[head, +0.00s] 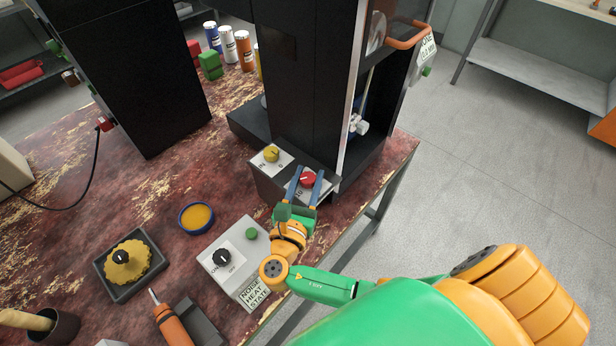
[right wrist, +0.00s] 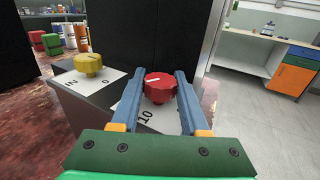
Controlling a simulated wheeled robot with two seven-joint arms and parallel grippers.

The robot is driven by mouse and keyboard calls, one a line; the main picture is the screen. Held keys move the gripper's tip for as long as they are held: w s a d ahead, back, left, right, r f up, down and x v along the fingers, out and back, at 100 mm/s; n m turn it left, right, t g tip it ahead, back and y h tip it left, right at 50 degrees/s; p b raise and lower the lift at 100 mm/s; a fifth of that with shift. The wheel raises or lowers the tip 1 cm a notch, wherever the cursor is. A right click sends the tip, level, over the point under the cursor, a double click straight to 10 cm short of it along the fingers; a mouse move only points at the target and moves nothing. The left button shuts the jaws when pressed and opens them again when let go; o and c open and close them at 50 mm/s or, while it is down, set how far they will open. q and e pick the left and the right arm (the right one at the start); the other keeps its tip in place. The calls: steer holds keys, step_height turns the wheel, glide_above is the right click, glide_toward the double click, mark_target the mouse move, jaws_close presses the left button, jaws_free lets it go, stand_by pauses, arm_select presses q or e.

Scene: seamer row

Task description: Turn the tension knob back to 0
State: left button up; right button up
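A red knob (head: 307,180) sits on a white plate at the front of the black machine, with "10" printed near it. In the right wrist view the red knob (right wrist: 159,88) has a white mark on its top, lying toward the left. A yellow knob (head: 271,154) stands to its left on its own plate, marked "IN" and "0"; it also shows in the right wrist view (right wrist: 88,65). My right gripper (head: 305,182) is open, its blue fingers (right wrist: 160,85) on either side of the red knob. Whether they touch it is unclear. My left gripper is out of view.
A grey control box (head: 235,262) with a black knob and green button stands nearby at the table's front. An orange-handled tool (head: 172,325), yellow dish (head: 196,217) and yellow wheel in a tray (head: 128,262) lie left. Open floor lies right of the table.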

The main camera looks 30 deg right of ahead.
jaws_close()
